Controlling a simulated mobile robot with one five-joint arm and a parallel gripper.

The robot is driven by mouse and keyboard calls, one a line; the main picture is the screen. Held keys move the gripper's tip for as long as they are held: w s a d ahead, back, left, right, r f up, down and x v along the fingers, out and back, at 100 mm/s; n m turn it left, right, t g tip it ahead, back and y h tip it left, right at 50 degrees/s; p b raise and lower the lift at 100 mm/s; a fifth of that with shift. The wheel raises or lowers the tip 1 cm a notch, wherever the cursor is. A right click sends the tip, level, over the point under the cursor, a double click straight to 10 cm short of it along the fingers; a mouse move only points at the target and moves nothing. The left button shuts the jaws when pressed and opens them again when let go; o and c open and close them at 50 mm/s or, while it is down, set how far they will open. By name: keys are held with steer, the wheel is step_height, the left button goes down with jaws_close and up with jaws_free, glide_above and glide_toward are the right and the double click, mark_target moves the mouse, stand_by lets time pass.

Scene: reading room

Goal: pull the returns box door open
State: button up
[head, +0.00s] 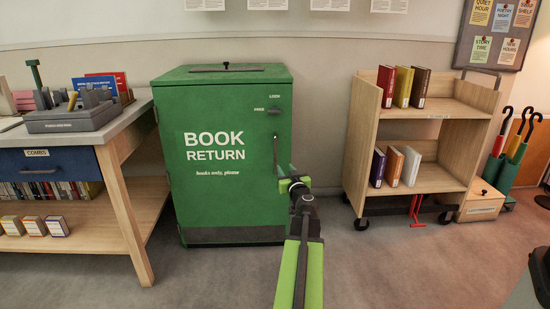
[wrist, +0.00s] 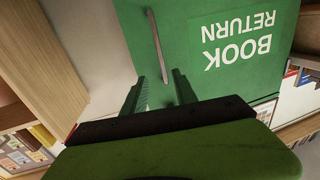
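The green returns box (head: 215,215), marked "BOOK RETURN", stands against the wall in the head view. Its front door looks shut. A thin upright bar handle (head: 275,150) is on the door's right side; in the wrist view the handle (wrist: 154,35) runs down the picture toward my fingers. A small dark latch (head: 273,110) sits above it, near the words "LOCK" and "FREE"; its exact setting is too small to tell. My gripper (head: 285,172) is in front of the door's right edge. In the wrist view my gripper (wrist: 160,84) is open, the handle's near end showing between its fingers.
A wooden table (head: 120,185) with a grey tray and a blue drawer stands close on the left. A wheeled book cart (head: 357,150) stands to the right, with an umbrella stand (head: 507,172) beyond. Carpet (head: 390,270) in front is clear.

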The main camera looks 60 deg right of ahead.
steer(key=x, duration=1.5)
steer(key=shift+w+d, duration=0.2)
steer(key=shift+d, duration=0.05)
jaws_close()
stand_by(0.5)
